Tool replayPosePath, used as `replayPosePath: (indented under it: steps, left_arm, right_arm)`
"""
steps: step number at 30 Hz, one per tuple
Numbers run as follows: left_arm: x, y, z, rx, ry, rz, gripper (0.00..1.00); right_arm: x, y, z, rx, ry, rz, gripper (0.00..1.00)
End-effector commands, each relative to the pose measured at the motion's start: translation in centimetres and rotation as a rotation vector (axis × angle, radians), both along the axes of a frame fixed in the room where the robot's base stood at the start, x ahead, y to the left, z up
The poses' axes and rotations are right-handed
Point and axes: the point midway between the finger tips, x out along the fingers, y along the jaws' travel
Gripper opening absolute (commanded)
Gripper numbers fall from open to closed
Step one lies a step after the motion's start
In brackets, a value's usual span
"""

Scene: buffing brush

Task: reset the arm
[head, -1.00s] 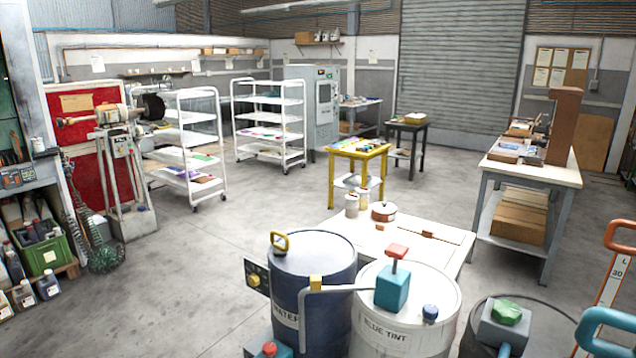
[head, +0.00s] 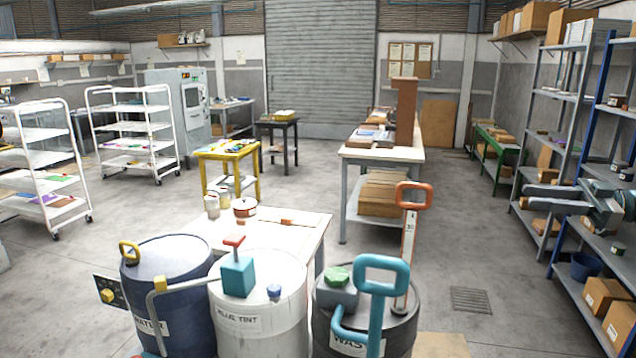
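My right gripper (head: 535,184) reaches in from the right edge of the head view, in front of the shelving. Its two grey fingers point left, look spread apart, and hold nothing that I can see. It is in the air, clear of the drums. My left gripper is not in view.
A dark blue drum (head: 172,290), a white drum (head: 262,312) and a dark waste drum (head: 388,318) with an orange handle (head: 414,195) stand close in front. A white table (head: 300,238) is behind them. Blue-framed shelving (head: 573,160) lines the right. Floor is open at middle right (head: 470,235).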

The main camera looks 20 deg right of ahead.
Motion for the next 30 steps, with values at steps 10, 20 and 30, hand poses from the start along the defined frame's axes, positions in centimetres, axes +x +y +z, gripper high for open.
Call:
replayPosePath:
  steps: [10, 20, 30]
  left_arm:
    - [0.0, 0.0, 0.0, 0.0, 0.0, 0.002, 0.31]
    - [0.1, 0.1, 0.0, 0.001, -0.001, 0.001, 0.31]
    - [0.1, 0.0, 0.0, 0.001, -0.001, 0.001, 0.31]
  right_arm:
    - [1.3, -0.3, -2.3, 0.016, -0.011, -0.038, 0.31]
    - [4.0, -0.8, -8.1, 0.045, -0.03, -0.133, 0.31]
    - [7.8, -1.1, -22.1, 0.074, -0.014, -0.356, 0.31]
